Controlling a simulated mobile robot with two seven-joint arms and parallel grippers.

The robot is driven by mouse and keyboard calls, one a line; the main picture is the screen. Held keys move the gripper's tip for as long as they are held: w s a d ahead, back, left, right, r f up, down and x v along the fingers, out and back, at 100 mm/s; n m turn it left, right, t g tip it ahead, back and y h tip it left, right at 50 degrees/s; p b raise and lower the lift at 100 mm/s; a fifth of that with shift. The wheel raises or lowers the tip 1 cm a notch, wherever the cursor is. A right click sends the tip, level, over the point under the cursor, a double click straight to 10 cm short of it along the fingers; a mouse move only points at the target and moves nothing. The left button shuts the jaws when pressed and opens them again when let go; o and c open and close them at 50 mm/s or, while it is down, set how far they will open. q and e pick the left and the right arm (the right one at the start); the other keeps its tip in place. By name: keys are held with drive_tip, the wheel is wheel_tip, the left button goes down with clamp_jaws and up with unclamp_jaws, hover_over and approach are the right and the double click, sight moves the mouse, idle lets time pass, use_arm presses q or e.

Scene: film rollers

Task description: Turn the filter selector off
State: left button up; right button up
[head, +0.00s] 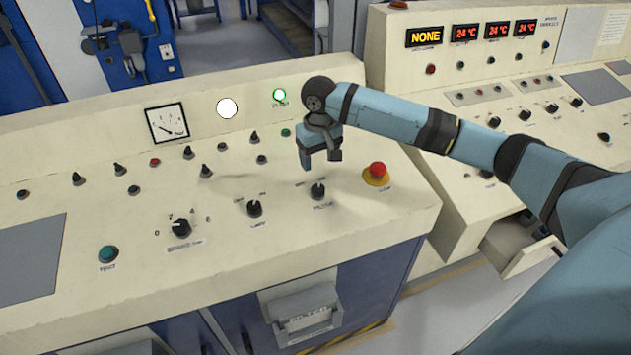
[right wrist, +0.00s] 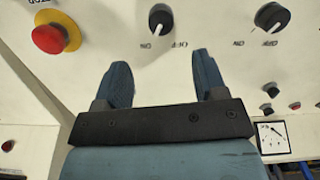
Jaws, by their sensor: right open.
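The filter selector (head: 317,190) is a black rotary knob with a white pointer mark on the cream console. It also shows in the right wrist view (right wrist: 161,18), where its mark appears to point toward the ON label. My right gripper (head: 320,162) hangs just above and behind the knob, fingers pointing down, apart from it. In the right wrist view my right gripper (right wrist: 162,68) is open and empty, with the knob beyond the gap between its fingers. My left gripper is not in view.
A red emergency stop button (head: 376,170) sits right of the selector. A similar lamp knob (head: 254,208) is to its left. Several small toggles and a larger numbered dial (head: 180,228) lie farther left. A second console (head: 480,95) stands at the right.

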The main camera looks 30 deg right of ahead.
sight(318, 187)
wheel_tip(318, 187, down, 10)
drive_tip(key=shift+w+r, duration=0.1)
drive_tip(key=shift+r, duration=0.15)
drive_tip(key=c, duration=0.9)
